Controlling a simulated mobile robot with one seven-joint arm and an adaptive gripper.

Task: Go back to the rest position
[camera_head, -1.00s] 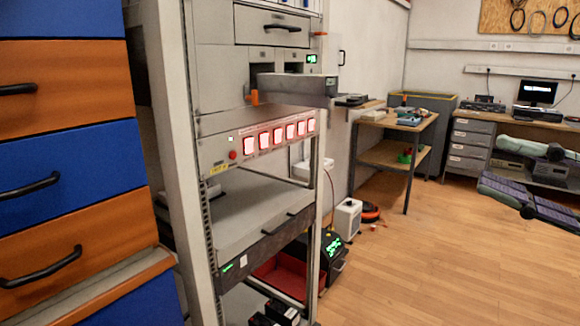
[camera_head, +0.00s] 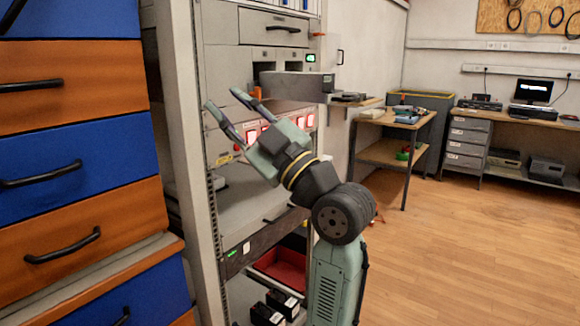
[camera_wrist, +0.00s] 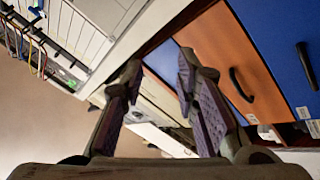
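My gripper (camera_head: 238,113) is raised in front of the equipment rack (camera_head: 200,130) in the head view, with its fingers pointing up and left. The two fingers are spread apart with nothing between them. In the wrist view my gripper (camera_wrist: 160,90) also shows its two fingers apart and empty. My arm rises from the lower middle of the head view and hides part of the rack's red-lit switch panel (camera_head: 307,121).
A cabinet with blue and orange drawers (camera_head: 75,150) stands close on the left. A red tray (camera_head: 280,272) sits low in the rack. A wooden side table (camera_head: 385,157) and a desk with a monitor (camera_head: 533,91) stand farther back. The wooden floor (camera_head: 470,260) at right is clear.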

